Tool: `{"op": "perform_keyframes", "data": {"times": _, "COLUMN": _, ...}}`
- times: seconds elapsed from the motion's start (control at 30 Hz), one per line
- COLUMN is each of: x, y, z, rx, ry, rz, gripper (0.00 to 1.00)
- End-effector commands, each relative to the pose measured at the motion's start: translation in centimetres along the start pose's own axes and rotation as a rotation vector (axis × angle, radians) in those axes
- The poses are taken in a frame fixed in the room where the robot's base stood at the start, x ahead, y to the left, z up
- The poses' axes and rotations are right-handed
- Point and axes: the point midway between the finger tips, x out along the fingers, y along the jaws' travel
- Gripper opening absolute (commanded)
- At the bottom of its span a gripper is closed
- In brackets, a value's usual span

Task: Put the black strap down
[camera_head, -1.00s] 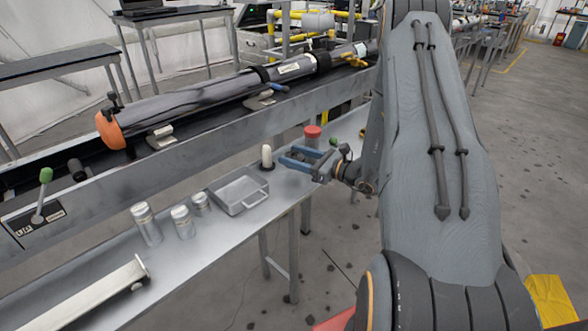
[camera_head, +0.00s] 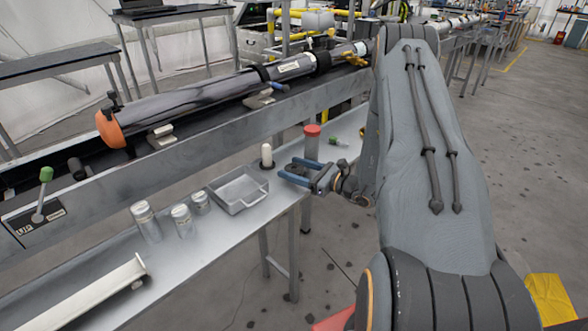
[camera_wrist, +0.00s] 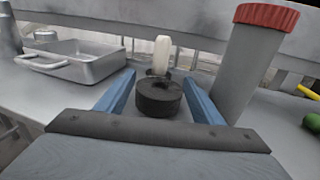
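The black strap (camera_wrist: 158,97) shows in the wrist view as a dark round roll with a hole in its top. It stands between my blue fingers, with a gap on each side. In the head view I cannot make out the strap apart from the gripper. The strap's underside is hidden, so I cannot tell if it rests flat on the shelf.
Behind the strap is a white rounded peg (camera_wrist: 162,55). A metal tray (camera_head: 238,190) is to the left, and a grey cylinder with a red cap (camera_head: 312,140) is at the right. Several metal canisters (camera_head: 184,221) stand farther left. A green-ended item (camera_head: 340,141) lies beyond.

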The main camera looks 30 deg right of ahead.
Motion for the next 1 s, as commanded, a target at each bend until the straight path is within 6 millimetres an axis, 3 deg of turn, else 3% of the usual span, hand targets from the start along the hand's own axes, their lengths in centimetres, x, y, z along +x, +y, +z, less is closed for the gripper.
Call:
{"op": "perform_keyframes", "data": {"times": 0.43, "x": -0.1, "y": 0.0, "z": 0.5, "rx": 0.000, "ry": 0.000, "rz": 0.000, "gripper": 0.71}}
{"op": "perform_keyframes", "data": {"times": 1.0, "x": -10.4, "y": -0.1, "z": 0.3, "rx": -0.001, "ry": 0.000, "rz": -0.003, "gripper": 0.71}}
